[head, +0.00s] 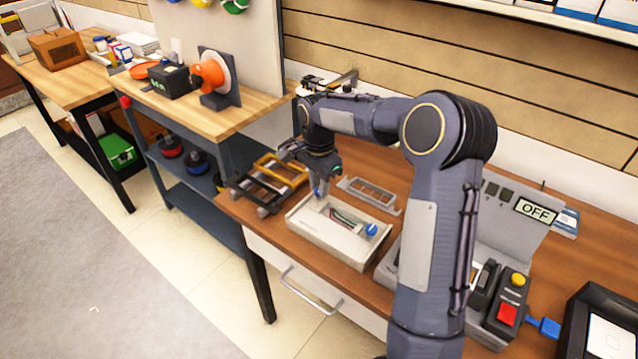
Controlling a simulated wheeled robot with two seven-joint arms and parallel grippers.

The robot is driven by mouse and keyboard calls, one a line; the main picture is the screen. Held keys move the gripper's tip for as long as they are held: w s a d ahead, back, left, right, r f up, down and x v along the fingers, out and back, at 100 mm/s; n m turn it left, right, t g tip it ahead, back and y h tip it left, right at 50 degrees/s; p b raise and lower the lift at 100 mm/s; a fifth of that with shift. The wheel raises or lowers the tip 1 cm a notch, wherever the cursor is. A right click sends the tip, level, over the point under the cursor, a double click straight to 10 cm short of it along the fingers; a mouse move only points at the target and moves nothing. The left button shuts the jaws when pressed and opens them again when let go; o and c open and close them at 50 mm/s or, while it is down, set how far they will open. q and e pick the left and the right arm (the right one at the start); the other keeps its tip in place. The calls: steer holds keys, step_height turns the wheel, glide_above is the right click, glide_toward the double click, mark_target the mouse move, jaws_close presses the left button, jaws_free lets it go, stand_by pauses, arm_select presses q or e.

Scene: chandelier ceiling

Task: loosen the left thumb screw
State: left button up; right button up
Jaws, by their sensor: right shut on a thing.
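A white box-shaped unit (318,238) lies on the brown wooden workbench, with a dark opening in its top showing red and green parts. A blue thumb screw (371,230) sits at the right end of its top. My right gripper (320,188) points down at the left end of the unit, shut on the left thumb screw (316,191), of which only a bit of blue shows between the fingers. My left gripper is out of view.
A grey slotted plate (369,195) lies just behind the unit. Black and yellow frames (270,182) lie to its left. A grey test station with an OFF sign (535,209) and a red button (508,313) stands to the right, partly behind my arm.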

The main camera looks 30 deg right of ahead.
steer(key=n+p, duration=0.1)
steer(key=n, duration=0.2)
steer(key=shift+r, duration=0.1)
steer(key=n+p, duration=0.1)
steer(key=n, duration=0.2)
steer(key=shift+n, duration=0.4)
steer(key=n+p, duration=0.1)
steer(key=n, duration=0.3)
steer(key=n+p, duration=0.1)
steer(key=n, duration=0.3)
steer(key=n+p, duration=0.1)
steer(key=n, duration=0.6)
steer(key=n+p, duration=0.1)
steer(key=n, duration=0.3)
steer(key=shift+n, duration=0.4)
steer(key=shift+n+p, duration=0.35)
steer(key=shift+n, duration=1.25)
